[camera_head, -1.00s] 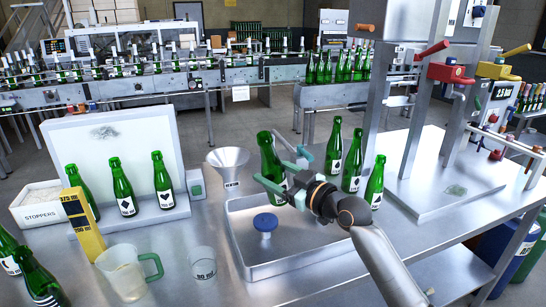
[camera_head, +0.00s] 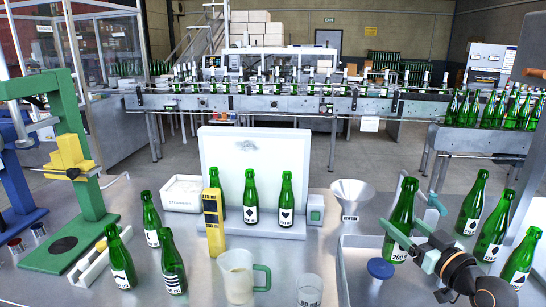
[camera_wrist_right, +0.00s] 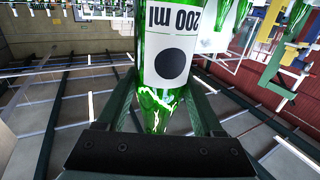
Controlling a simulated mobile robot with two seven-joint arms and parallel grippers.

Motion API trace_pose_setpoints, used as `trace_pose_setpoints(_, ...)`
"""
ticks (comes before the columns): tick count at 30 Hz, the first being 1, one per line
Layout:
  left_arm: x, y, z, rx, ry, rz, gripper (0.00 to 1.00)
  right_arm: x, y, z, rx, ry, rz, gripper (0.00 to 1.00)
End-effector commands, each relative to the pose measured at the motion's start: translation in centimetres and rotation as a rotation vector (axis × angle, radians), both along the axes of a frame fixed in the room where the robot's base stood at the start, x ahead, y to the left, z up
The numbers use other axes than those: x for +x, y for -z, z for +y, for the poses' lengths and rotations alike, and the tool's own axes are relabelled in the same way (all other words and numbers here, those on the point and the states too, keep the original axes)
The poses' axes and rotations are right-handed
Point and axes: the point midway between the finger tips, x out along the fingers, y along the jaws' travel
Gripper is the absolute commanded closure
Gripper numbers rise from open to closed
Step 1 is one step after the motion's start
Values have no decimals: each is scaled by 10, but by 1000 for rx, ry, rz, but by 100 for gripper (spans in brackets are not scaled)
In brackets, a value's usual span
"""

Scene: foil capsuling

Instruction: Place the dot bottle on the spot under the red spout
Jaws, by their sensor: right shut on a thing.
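The dot bottle (camera_head: 401,212) is green glass and stands upright in my right gripper (camera_head: 414,228), over the metal tray at the right. The right wrist view shows the bottle's label, with a black dot (camera_wrist_right: 172,64) and "200 ml", between the two fingers (camera_wrist_right: 163,108). The gripper is shut on the bottle. The red spout and the spot under it are outside the present views. My left gripper is not in view.
Other green bottles stand right of the tray (camera_head: 345,262), by the white panel (camera_head: 254,160) and at the left. A green stand (camera_head: 75,150) is at the left.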

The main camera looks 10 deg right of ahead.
Motion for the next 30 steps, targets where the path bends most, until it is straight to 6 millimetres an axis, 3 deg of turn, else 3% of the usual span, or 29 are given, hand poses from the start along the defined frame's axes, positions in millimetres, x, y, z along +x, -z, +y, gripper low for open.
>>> trace_pose_setpoints(5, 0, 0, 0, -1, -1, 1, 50, -31, 34, 37, -12, -84, 22, 100)
trace_pose_setpoints(9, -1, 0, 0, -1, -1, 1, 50, -72, 61, 75, -16, -167, 30, 100)
trace_pose_setpoints(15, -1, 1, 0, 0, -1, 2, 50, -129, 79, 115, -6, -248, 20, 100)
trace_pose_setpoints(22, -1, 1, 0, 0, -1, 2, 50, -167, 80, 136, 4, -279, 2, 100)
trace_pose_setpoints(30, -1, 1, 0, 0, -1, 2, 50, -176, 79, 140, 2, -286, -3, 100)
